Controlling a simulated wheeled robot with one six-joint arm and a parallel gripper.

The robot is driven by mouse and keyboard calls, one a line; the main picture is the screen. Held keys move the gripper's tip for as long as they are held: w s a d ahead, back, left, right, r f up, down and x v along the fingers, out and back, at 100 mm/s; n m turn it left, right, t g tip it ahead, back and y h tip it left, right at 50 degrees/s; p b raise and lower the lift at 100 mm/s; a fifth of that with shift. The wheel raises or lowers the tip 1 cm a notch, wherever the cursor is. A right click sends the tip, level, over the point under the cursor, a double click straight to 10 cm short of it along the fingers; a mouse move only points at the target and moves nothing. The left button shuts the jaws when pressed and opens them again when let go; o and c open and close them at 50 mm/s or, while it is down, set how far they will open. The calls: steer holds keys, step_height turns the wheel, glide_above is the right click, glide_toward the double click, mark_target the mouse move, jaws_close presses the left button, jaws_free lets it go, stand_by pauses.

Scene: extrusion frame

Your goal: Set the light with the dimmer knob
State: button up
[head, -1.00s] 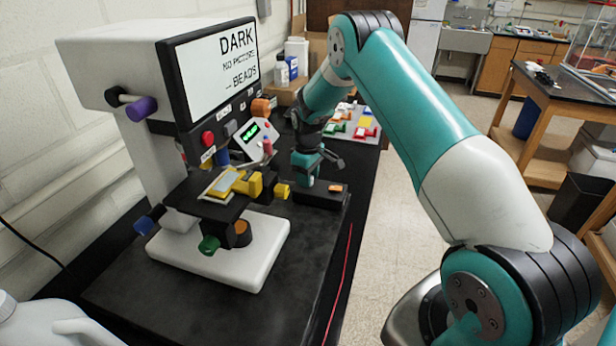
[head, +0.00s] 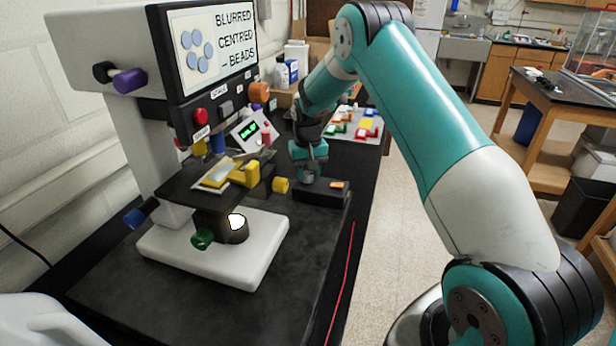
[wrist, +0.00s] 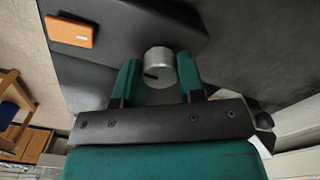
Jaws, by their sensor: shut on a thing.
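The dimmer knob (wrist: 159,68) is a silver cylinder with a dark mark on its face, on a black box (head: 330,199). In the wrist view it sits between the two green fingers of my gripper (wrist: 158,80), which is shut on it. In the head view my gripper (head: 309,175) is down at the left end of the box and mostly hides the knob. The light (head: 237,222) under the microscope stage glows white. The screen (head: 210,50) reads "BLURRED CENTRED – BEADS" and shows several blue discs.
The box carries an orange rocker (head: 339,184). Left of it stand the white microscope base (head: 190,257), a yellow knob (head: 280,185) and a green knob (head: 202,239). A small panel (head: 252,130) with a green display stands behind. The black bench is clear in front of the box.

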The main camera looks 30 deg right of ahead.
mark_target(308, 173)
steer(key=shift+w+m+b, duration=0.1)
steer(key=shift+m+b, duration=0.2)
steer(key=shift+m, duration=0.5)
steer(key=shift+r, duration=0.1)
steer(key=o, duration=0.9)
step_height(308, 173, up, 17)
steer(key=b, duration=0.4)
steer(key=shift+r, duration=0.2)
